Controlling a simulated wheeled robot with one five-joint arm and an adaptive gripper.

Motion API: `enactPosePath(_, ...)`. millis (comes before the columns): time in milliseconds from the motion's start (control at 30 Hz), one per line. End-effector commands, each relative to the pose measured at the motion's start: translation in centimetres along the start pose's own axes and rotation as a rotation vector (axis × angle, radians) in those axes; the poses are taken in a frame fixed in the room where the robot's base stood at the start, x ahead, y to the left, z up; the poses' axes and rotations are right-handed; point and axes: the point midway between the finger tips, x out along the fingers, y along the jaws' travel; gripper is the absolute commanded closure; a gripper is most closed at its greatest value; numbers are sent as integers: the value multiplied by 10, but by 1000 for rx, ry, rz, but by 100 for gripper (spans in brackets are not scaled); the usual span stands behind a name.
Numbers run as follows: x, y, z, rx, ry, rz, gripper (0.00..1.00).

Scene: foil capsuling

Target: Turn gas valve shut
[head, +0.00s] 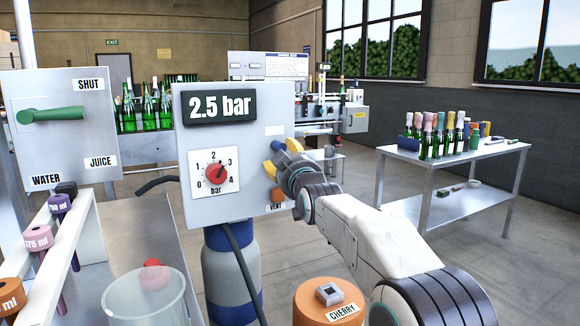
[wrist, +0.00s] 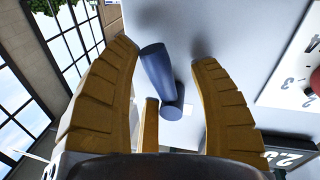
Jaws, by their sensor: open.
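The grey panel box (head: 232,215) carries a 2.5 bar display (head: 220,105) and a bar dial (head: 214,172) with a red centre. A blue valve lever (wrist: 157,72) sticks out from the panel face in the wrist view, on a round blue hub (wrist: 172,111). A small blue part of it shows in the head view (head: 293,145), mostly hidden by my gripper. My gripper (head: 268,158) is open in front of the panel's right side. In the wrist view its yellow fingers (wrist: 165,65) stand on both sides of the lever, apart from it.
A brown VENT part (head: 277,195) sits below my gripper. Left is a box with a green lever (head: 50,114) marked SHUT, WATER and JUICE. A clear vessel (head: 145,298) and an orange CHERRY container (head: 327,300) stand in front. A bottle table (head: 450,152) is at right.

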Motion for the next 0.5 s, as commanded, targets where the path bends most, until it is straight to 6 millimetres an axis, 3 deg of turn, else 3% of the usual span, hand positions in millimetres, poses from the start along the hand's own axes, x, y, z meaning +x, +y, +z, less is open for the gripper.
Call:
enactPosePath(267,-22,0,-1,0,0,0,45)
enactPosePath(500,-56,0,-1,0,2,0,45)
